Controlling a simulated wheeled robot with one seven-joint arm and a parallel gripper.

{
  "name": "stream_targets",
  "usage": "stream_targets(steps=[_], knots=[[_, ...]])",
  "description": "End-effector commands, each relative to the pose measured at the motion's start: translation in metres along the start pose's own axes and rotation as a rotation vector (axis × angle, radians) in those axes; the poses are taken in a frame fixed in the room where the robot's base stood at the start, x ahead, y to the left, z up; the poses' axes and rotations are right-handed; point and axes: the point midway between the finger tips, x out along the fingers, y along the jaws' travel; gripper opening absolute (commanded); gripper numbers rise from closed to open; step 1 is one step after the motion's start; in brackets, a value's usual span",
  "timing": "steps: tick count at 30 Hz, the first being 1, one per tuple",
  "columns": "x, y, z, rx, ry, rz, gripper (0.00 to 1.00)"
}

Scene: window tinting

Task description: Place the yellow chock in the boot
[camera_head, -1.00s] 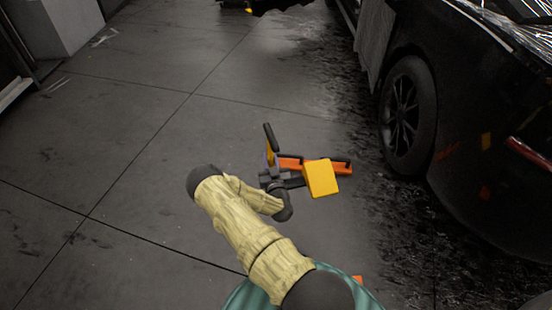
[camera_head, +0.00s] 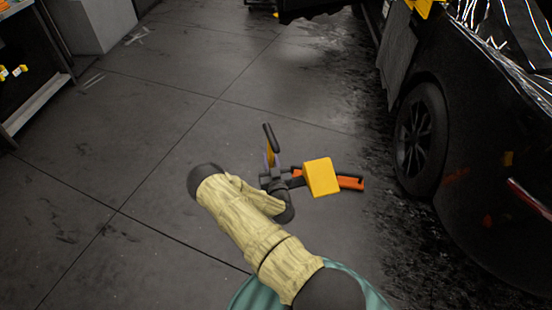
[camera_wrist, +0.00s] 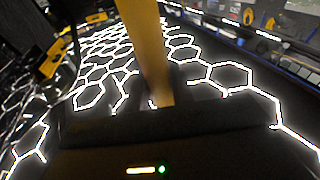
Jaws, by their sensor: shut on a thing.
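The yellow chock (camera_head: 321,178) is a blocky yellow piece held at the end of my gripper (camera_head: 298,181) in the head view, above the floor. My gripper is shut on it, and its dark fingers are partly hidden behind it. In the wrist view, a yellow upright strip (camera_wrist: 150,50) crosses the upper middle; I cannot tell whether it is the chock. The black car (camera_head: 475,190) stands at the right, with a red rear light (camera_head: 528,207) at the picture's edge. I cannot make out its boot opening.
An orange bar-like object (camera_head: 350,183) with dark parts shows behind the chock, seemingly on the floor. A rear wheel (camera_head: 420,138) is right of the chock. A shelf (camera_head: 36,105) and a grey cabinet (camera_head: 95,22) stand at the left. The tiled floor (camera_head: 150,130) between is clear.

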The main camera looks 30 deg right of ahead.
Motion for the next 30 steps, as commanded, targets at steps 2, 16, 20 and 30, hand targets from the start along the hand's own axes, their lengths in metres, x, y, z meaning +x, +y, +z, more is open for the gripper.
stream_targets(steps=[2, 16, 20, 30], knots=[[0.003, -0.006, -0.023, -0.004, 0.006, -0.011, 0.0], [0.005, -0.04, -0.095, 0.004, 0.006, -0.066, 0.0], [0.006, -0.049, -0.115, 0.006, 0.006, -0.081, 0.0], [0.006, -0.072, -0.168, 0.013, 0.005, -0.121, 0.0]])
